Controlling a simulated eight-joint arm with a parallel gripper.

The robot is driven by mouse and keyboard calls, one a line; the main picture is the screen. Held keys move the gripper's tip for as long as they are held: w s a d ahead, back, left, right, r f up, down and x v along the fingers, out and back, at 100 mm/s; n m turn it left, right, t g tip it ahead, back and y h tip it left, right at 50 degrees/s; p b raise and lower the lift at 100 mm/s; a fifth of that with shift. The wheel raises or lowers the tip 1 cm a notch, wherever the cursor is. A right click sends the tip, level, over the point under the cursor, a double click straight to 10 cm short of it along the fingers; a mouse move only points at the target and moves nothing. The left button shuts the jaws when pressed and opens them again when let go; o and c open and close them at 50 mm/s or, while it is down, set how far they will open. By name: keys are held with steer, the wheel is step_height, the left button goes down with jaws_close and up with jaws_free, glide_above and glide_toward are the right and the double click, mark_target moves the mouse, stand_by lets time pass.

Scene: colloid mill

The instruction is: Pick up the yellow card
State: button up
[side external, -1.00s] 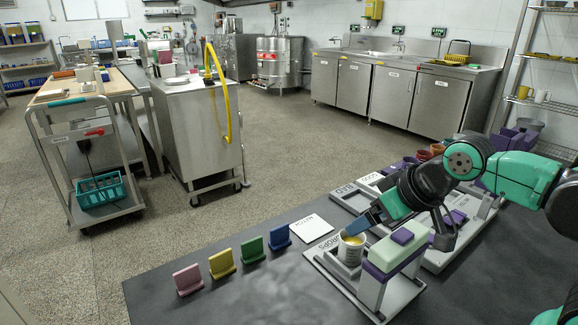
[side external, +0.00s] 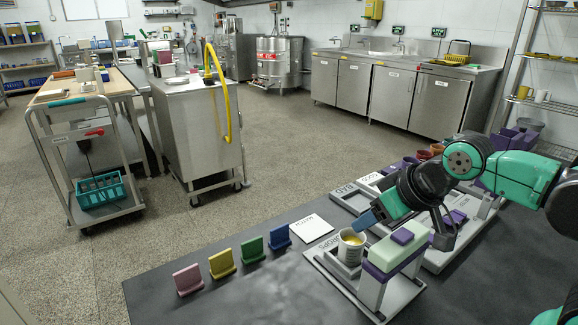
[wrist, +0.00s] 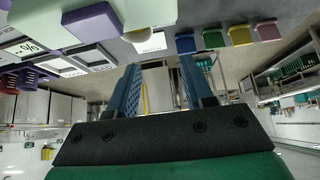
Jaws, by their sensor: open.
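The yellow card (side external: 222,264) stands upright in a small yellow holder on the dark table, between the pink card (side external: 187,280) and the green card (side external: 252,250). A blue card (side external: 280,237) stands at the right end of this row. My gripper (side external: 367,220) is well to the right of the yellow card, by the rim of a white cup. In the wrist view, which looks upside down, the blue fingers of my gripper (wrist: 158,82) are apart with nothing between them. The yellow card (wrist: 240,34) shows there at the upper right.
The white cup (side external: 351,247) with yellowish contents sits in a grey tray marked DROPS. A green and purple block (side external: 394,252) stands beside it. A white MATCH plate (side external: 311,228) lies near the blue card. The table in front of the cards is clear.

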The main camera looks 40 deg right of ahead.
steer(key=w+a+r+m+g+y, duration=0.1)
steer(key=w+a+r+m+g, duration=0.15)
steer(key=w+m, duration=0.25)
steer(key=m+g+y, duration=0.2)
steer(key=m+g, duration=0.1)
steer(key=m, duration=0.5)
glide_toward(222, 252)
steer(key=s+d, duration=0.1)
steer(key=d, duration=0.3)
steer(key=a+f+m, duration=0.1)
steer(key=w+a+f+m+g+y, duration=0.1)
steer(key=a+f, duration=0.1)
steer(key=w+a+f+m, duration=0.1)
steer(key=f+m, duration=0.1)
steer(key=shift+w+a+g, duration=0.1)
steer(key=shift+a+g, duration=0.15)
steer(key=shift+a, duration=0.05)
steer(key=shift+a+f, duration=0.15)
steer(key=shift+f, duration=0.15)
steer(key=shift+m, duration=0.3)
steer(key=x, duration=0.5)
steer(key=shift+a+f, duration=0.25)
steer(key=shift+c, duration=0.2)
jaws_close()
